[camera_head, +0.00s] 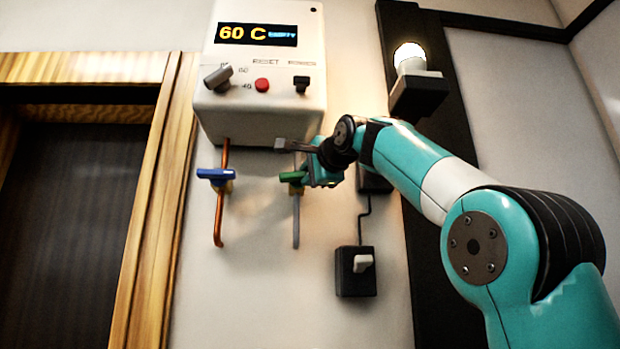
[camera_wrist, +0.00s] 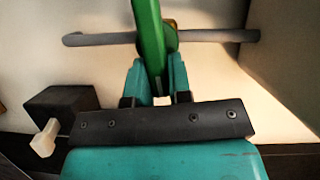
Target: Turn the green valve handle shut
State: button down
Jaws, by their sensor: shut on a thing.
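The green valve handle (camera_head: 291,177) sits on the grey pipe (camera_head: 296,222) below the white heater box (camera_head: 262,121). My gripper (camera_head: 313,177) is at the handle from the right in the head view and hides part of it. In the wrist view the green handle (camera_wrist: 149,38) runs lengthwise between the two teal fingers (camera_wrist: 157,80), which are shut on its near end. There the handle lies across the grey pipe (camera_wrist: 108,39), at about a right angle to it. A brass part shows behind the handle.
A blue valve handle (camera_head: 215,174) sits on a copper pipe (camera_head: 219,224) to the left. The heater has a display reading 60 C, a grey knob (camera_head: 218,77) and a red button (camera_head: 262,85). A black switch box (camera_head: 356,284) is below right, a lit lamp (camera_head: 409,57) above right.

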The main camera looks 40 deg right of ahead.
jog(key=shift+w+f+m, duration=0.15)
jog(key=shift+f+m, duration=0.15)
jog(key=shift+m, duration=0.2)
jog(key=shift+r+m+t, duration=0.1)
jog(key=shift+m+t, duration=0.2)
jog(key=c, duration=1.3)
grip_release()
jog(key=shift+o, duration=1.3)
jog(key=shift+w+b, duration=0.15)
jog(key=shift+b, duration=0.15)
jog(key=b+v, duration=0.1)
jog(key=v, duration=1.6)
jog(key=shift+s, duration=0.25)
